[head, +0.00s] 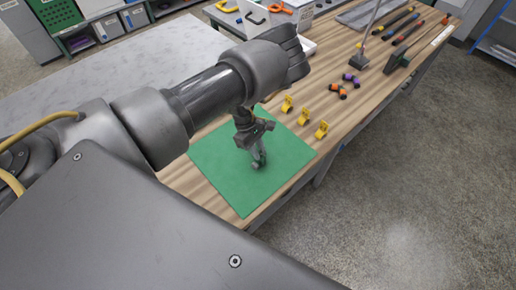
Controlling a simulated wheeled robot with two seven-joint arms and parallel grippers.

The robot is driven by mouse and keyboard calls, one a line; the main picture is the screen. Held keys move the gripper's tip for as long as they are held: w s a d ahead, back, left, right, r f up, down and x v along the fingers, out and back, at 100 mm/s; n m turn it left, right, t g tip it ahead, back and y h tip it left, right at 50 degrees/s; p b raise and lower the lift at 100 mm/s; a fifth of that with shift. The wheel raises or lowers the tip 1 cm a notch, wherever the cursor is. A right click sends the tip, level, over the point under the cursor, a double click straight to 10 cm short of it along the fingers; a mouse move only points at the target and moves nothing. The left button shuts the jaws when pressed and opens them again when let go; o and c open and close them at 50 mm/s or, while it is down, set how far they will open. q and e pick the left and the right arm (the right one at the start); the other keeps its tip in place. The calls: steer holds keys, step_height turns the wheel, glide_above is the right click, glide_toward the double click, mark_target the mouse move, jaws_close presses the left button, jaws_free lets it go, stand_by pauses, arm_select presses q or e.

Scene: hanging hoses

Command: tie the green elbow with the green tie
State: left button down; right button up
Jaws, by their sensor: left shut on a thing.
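My left gripper (258,163) points down over the green mat (222,157) on the wooden bench. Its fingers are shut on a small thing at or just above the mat. The thing is mostly hidden by the fingers and blends with the mat, so I cannot tell whether it is the green elbow or the green tie. No other green elbow or tie can be made out. My right gripper is not in view.
Several yellow clips, one of them here (305,116), stand right of the mat. Orange and purple pieces (351,79) lie farther back. A dustpan-like tool (361,60) and long-handled tools lie behind them. The bench's front edge runs close beside the mat.

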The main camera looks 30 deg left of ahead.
arm_select(q)
steer(key=shift+f+b, duration=0.6)
steer(key=shift+f, duration=0.5)
stand_by(0.6)
steer(key=c, duration=1.2)
jaws_free()
steer(key=shift+c, duration=0.2)
steer(key=shift+r, duration=0.1)
steer(key=b+v, duration=0.2)
steer(key=v, duration=0.8)
steer(key=shift+r, duration=0.3)
steer(key=shift+a, duration=0.15)
